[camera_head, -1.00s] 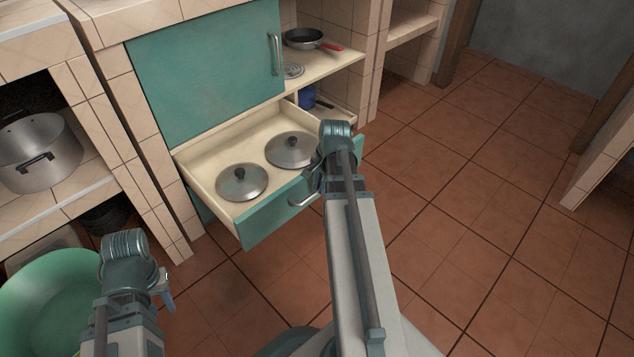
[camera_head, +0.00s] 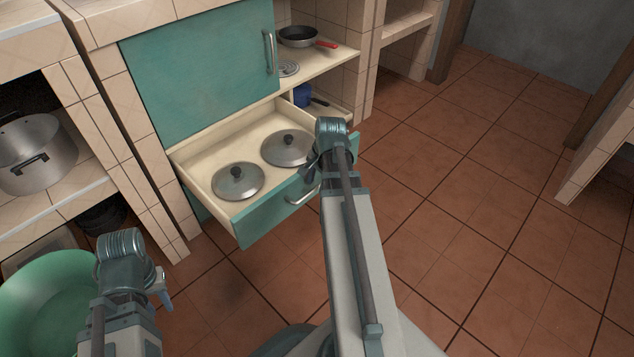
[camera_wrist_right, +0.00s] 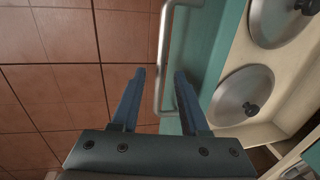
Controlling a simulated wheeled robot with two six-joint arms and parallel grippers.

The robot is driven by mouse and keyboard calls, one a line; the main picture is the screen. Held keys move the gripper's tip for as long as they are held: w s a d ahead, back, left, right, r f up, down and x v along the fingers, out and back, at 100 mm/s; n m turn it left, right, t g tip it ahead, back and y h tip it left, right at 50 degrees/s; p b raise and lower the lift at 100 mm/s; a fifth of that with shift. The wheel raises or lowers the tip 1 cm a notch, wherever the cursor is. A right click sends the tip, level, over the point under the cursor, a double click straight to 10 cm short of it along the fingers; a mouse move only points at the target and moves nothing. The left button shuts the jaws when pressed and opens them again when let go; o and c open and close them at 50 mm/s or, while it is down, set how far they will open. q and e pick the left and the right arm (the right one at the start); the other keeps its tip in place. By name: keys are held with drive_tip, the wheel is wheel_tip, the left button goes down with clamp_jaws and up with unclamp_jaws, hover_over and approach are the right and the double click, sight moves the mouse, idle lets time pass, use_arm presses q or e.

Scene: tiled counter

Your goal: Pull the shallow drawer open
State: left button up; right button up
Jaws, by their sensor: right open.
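The shallow drawer (camera_head: 240,222) is pulled out from the teal cabinet, with two metal lids lying in it, a nearer-left lid (camera_head: 238,181) and a right lid (camera_head: 287,148). Its metal bar handle (camera_head: 302,196) is on the teal front. In the right wrist view the handle (camera_wrist_right: 163,60) runs between the lines of the two fingers. My right gripper (camera_wrist_right: 158,75) is open there, its fingers on either side of the handle's lower end; contact cannot be told. In the head view my right wrist hides the drawer's right part. My left gripper (camera_head: 163,288) is low at left, away from the drawer; its jaws are unclear.
A closed teal door (camera_head: 200,75) is above the drawer. A pan (camera_head: 299,37) with a red handle stands on the shelf beside it. A green basin (camera_head: 45,305) and a large pot (camera_head: 35,155) are at left. Tiled floor (camera_head: 470,180) is clear at right.

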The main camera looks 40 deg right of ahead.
wheel_tip(320, 180, up, 13)
drive_tip(key=s+p, duration=0.2)
drive_tip(key=p, duration=1.1)
drive_tip(key=shift+s+d+r, duration=0.15)
drive_tip(key=shift+s, duration=0.2)
drive_tip(key=w+a+n+g, duration=0.3)
drive_tip(key=a+n, duration=0.7)
drive_tip(key=a, duration=1)
drive_tip(key=s+a+n+h, duration=0.1)
drive_tip(key=s+a+n, duration=0.1)
drive_tip(key=a+n, duration=0.5)
drive_tip(key=s+a+n+h, duration=0.1)
drive_tip(key=s+a+n, duration=0.25)
drive_tip(key=a, duration=0.75)
wheel_tip(320, 180, up, 34)
drive_tip(key=p, duration=3.3)
drive_tip(key=shift+w+a+f+t+y+p, duration=0.25)
drive_tip(key=shift+a+t+y+p, duration=0.05)
drive_tip(key=shift+a+p, duration=0.15)
